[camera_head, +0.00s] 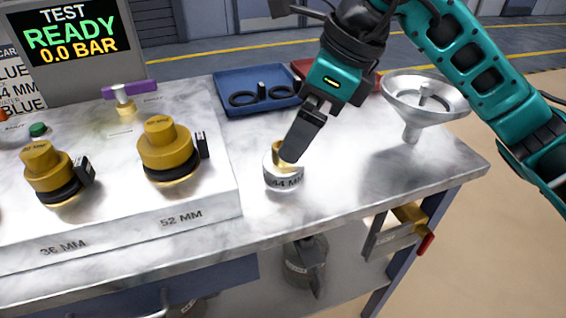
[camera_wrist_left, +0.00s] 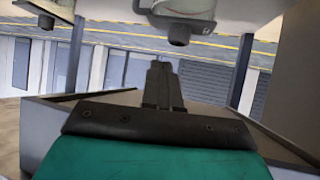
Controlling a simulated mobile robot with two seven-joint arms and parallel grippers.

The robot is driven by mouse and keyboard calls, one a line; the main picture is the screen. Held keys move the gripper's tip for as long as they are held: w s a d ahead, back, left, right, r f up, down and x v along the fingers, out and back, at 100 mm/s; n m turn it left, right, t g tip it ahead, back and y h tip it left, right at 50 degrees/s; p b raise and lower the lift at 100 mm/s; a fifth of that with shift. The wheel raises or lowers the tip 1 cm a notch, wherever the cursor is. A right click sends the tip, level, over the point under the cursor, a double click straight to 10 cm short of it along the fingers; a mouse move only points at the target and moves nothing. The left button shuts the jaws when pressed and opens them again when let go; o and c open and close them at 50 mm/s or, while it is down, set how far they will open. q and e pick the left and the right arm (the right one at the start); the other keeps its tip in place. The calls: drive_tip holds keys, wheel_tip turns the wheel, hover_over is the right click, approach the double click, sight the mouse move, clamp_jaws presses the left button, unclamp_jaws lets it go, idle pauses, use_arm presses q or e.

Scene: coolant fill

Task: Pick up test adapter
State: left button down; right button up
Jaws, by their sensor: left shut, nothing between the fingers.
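A round pale piece marked 44 MM (camera_head: 284,180) with a gold top (camera_head: 277,156) stands upright on the marble-look bench. My right gripper (camera_head: 290,153) points down at it from above, its black fingers overlapping the gold top. The fingers hide part of that top, and I cannot tell whether they grip it. Two yellow adapters with black collars stand on the block at left, one above the 36 MM label (camera_head: 45,172) and one above the 52 MM label (camera_head: 168,150). My left gripper (camera_wrist_left: 163,85) is shut and empty in the left wrist view.
A blue tray (camera_head: 232,78) with black rings lies behind, and a metal funnel (camera_head: 418,105) stands at right. The screen (camera_head: 65,35) reads TEST READY 0.0 BAR. The bench's front right surface is clear. A dark container (camera_head: 305,265) is on the lower shelf.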

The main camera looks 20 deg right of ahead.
drive_tip(key=b+x, duration=0.1)
drive_tip(key=x, duration=0.5)
drive_tip(key=shift+w+f, duration=0.1)
drive_tip(key=shift+w, duration=0.1)
drive_tip(key=shift+w+a+f, duration=0.2)
drive_tip(key=shift+f, duration=0.35)
drive_tip(key=shift+c, duration=0.2)
